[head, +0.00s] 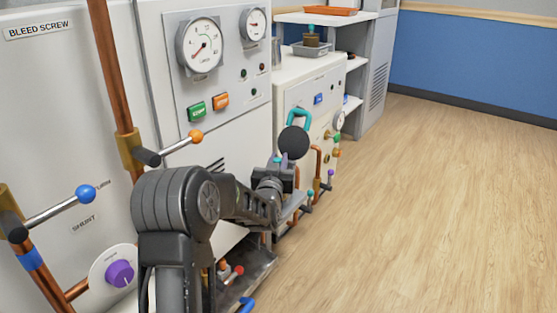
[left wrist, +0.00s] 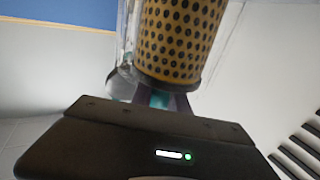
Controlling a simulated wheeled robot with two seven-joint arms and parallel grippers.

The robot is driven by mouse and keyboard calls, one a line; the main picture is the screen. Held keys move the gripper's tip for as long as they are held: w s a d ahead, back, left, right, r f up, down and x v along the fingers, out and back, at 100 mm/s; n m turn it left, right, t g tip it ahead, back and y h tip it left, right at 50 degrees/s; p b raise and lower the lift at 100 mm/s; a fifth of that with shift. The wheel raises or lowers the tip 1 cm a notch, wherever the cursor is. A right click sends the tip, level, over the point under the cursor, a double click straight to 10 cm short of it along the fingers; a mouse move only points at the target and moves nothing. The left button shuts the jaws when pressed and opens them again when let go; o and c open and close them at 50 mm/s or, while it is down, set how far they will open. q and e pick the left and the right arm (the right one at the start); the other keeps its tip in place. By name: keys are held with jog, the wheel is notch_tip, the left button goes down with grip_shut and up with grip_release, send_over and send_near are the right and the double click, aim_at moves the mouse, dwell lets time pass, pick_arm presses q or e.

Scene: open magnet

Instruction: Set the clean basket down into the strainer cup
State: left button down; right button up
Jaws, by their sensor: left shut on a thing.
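My left gripper (head: 284,164) is at the front of the far white cabinet. In the left wrist view, which is upside down, it is shut on the top end of a yellow basket (left wrist: 180,40) with dark holes. The basket hangs away from the gripper, with its far end cut off by the picture edge. In the head view the basket is hidden behind my arm and gripper. A clear, shiny surface shows beside the basket in the wrist view; I cannot tell if it is the strainer cup. My right gripper is not in view.
A grey tray (head: 311,49) with a teal-topped item is on the cabinet. The wooden floor (head: 440,200) is clear.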

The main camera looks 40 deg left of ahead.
pick_arm(q)
jog(key=shift+d+f, duration=0.1)
jog(key=shift+f, duration=0.7)
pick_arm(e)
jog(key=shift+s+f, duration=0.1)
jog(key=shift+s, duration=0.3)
pick_arm(q)
jog(key=c, duration=1.2)
grip_release()
jog(key=shift+d, duration=0.25)
jog(key=shift+w+r, duration=0.1)
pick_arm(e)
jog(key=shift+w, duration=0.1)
pick_arm(q)
jog(key=p+v, duration=0.1)
jog(key=v, duration=0.4)
jog(key=r+p+v, duration=0.1)
jog(key=v, duration=0.1)
jog(key=shift+s+a+r+p, duration=0.1)
jog(key=shift+s+a+p, duration=0.2)
jog(key=shift+s, duration=0.25)
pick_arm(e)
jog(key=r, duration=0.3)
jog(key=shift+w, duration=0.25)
